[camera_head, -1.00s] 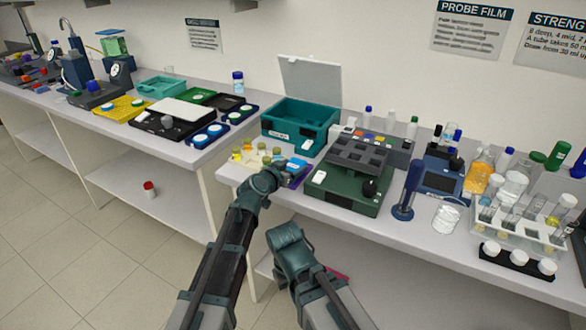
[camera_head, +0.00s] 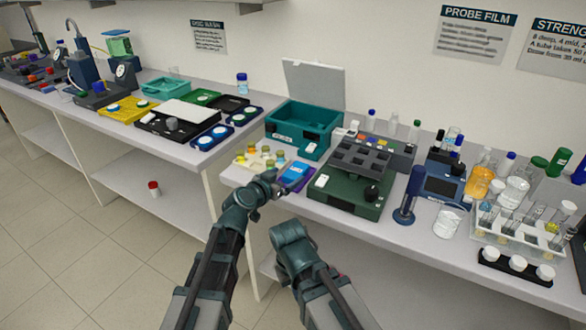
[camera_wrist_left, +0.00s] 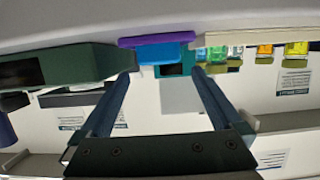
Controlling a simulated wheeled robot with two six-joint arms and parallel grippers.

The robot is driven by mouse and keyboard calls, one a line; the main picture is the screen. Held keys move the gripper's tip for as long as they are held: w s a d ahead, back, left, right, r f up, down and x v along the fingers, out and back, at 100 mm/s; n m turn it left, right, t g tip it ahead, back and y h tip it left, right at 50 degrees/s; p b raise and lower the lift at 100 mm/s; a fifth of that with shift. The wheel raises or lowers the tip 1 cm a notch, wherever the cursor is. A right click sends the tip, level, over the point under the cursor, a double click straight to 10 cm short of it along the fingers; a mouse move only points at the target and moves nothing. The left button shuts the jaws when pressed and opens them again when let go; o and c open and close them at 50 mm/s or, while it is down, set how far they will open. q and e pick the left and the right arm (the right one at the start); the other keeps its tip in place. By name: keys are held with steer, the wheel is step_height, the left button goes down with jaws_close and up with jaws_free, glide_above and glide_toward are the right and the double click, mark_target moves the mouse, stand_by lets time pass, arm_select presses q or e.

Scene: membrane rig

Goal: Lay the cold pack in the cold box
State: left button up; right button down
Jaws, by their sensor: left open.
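A blue pack, which looks like the cold pack (camera_head: 297,171), lies flat on a purple mat (camera_head: 301,184) near the bench's front edge.
A dark green device (camera_head: 345,197) with a grey block (camera_head: 370,158) stands close on the right. A gap separates this bench from the left bench.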

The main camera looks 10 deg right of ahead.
arm_select(q)
steer(key=shift+p+v, duration=0.5)
steer(key=shift+v, duration=1.85)
steer(key=s+a+f+n+g+y, duration=0.4)
steer(key=s+a+f+g, duration=0.2)
steer(key=s+a+f, duration=0.3)
steer(key=s+a+f+n+g+y, duration=0.3)
steer(key=s+a+f+g+y, duration=0.25)
steer(key=s+a, duration=0.5)
steer(key=s+d+r+m+p, duration=0.3)
steer(key=s+d+r+p, duration=0.2)
steer(key=d, duration=0.6)
steer(key=shift+s+r+m+g+p, duration=0.15)
steer(key=shift+r+m+g+p, duration=0.25)
steer(key=shift+p, duration=0.4)
